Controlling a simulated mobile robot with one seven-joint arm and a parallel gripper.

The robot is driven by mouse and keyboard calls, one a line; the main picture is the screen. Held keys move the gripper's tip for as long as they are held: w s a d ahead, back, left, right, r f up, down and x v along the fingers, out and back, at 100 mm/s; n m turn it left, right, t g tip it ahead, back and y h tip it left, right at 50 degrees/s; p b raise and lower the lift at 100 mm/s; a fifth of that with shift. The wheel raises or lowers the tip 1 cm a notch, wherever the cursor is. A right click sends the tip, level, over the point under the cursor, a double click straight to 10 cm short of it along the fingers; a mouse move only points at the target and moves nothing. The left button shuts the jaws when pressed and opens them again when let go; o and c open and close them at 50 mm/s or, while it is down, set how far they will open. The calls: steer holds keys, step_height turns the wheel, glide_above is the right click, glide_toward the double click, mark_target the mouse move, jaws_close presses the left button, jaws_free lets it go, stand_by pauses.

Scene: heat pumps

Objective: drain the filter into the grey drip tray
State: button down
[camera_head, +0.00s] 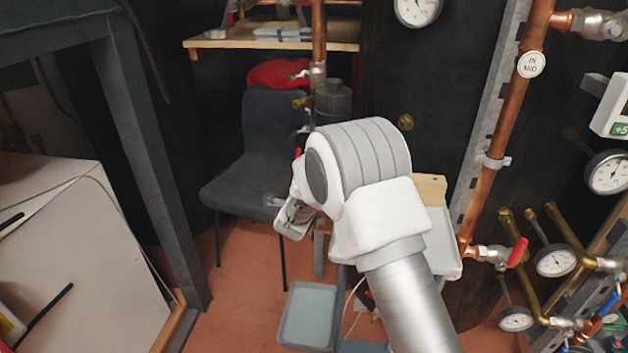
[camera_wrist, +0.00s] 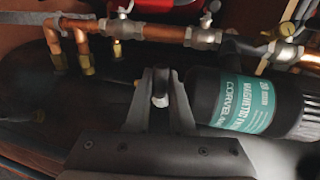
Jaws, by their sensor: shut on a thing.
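The filter (camera_head: 333,103) is a black canister on a vertical copper pipe in the head view; my arm hides its lower part. In the wrist view the filter (camera_wrist: 245,100) lies sideways with a teal label, its end close to my fingers. My gripper (camera_wrist: 160,92) is shut on a small metal fitting (camera_wrist: 160,86) beside that end; whether the fitting joins the filter is unclear. My gripper (camera_head: 291,217) shows only partly in the head view. The grey drip tray (camera_head: 308,312) lies on the floor below; no liquid can be made out in it.
A dark chair (camera_head: 255,150) with a red thing (camera_head: 278,73) behind it stands left of the filter. A wooden shelf (camera_head: 270,40) is above. Copper pipes (camera_head: 490,170), valves and gauges (camera_head: 555,261) crowd the right. A white panel (camera_head: 80,240) is at the left.

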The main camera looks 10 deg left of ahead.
steer(key=shift+r, duration=0.1)
steer(key=c, duration=0.8)
jaws_free()
steer(key=shift+s, duration=0.1)
steer(key=s+r+p, duration=0.1)
steer(key=s, duration=0.4)
steer(key=s+r+p, duration=0.1)
steer(key=s, duration=0.5)
steer(key=s+a+r+p, duration=0.1)
steer(key=s+p, duration=0.1)
steer(key=s, duration=0.4)
steer(key=shift+r, duration=0.15)
steer(key=shift+w, duration=0.1)
